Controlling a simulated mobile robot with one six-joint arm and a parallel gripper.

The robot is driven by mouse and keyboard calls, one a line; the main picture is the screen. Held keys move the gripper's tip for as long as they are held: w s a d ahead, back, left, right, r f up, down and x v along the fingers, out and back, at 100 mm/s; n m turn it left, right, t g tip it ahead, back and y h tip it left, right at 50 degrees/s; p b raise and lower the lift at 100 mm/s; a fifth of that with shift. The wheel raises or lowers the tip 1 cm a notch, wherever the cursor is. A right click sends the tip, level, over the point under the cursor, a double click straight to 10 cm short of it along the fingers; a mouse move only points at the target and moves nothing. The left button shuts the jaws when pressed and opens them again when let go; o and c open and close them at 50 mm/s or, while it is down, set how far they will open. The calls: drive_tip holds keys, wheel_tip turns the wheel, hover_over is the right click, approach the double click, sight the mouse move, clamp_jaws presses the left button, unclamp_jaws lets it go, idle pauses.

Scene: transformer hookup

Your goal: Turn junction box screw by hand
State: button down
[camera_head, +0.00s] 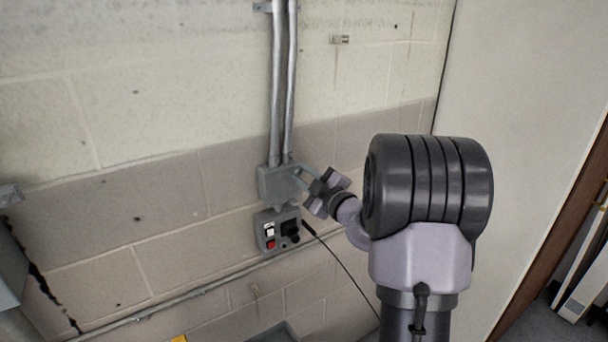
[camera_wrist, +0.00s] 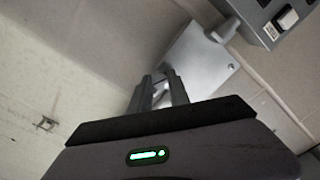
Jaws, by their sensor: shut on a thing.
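The grey junction box (camera_head: 276,184) is fixed to the block wall below two vertical conduits. In the wrist view the box's flat cover (camera_wrist: 205,62) is close beyond my fingers. My gripper (camera_head: 300,177) reaches the right side of the box from the right. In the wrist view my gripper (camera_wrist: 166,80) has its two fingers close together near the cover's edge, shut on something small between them. The screw itself is too small or hidden by the fingers to make out.
A control box (camera_head: 277,231) with a red and a white switch sits just below the junction box, and a thin black cable runs down from it. Two conduits (camera_head: 284,85) rise above. A horizontal conduit (camera_head: 190,296) crosses the wall lower down. A pale wall panel (camera_head: 530,90) stands right.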

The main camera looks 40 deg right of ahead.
drive_tip(key=n+p, duration=0.1)
drive_tip(key=n, duration=0.7)
drive_tip(key=shift+n+p, duration=0.3)
drive_tip(key=shift+p, duration=0.05)
drive_tip(key=n+b, duration=0.1)
drive_tip(key=n, duration=0.3)
drive_tip(key=shift+n, duration=0.3)
drive_tip(key=n+b, duration=0.1)
drive_tip(key=n, duration=0.2)
drive_tip(key=shift+f+n+b, duration=0.1)
drive_tip(key=shift+n+b, duration=0.2)
drive_tip(key=shift+b, duration=0.05)
drive_tip(key=n+b, duration=0.3)
drive_tip(key=n, duration=0.1)
drive_tip(key=shift+n, duration=0.3)
drive_tip(key=n+b, duration=0.3)
drive_tip(key=shift+f+n+b, duration=0.1)
drive_tip(key=shift+n+b, duration=0.2)
drive_tip(key=shift+b, duration=0.1)
drive_tip(key=n+b, duration=0.5)
drive_tip(key=b, duration=0.1)
drive_tip(key=n+b, duration=0.2)
drive_tip(key=b, duration=0.1)
drive_tip(key=shift+n, duration=0.3)
drive_tip(key=shift+r+n, duration=0.25)
drive_tip(key=shift+n, duration=0.05)
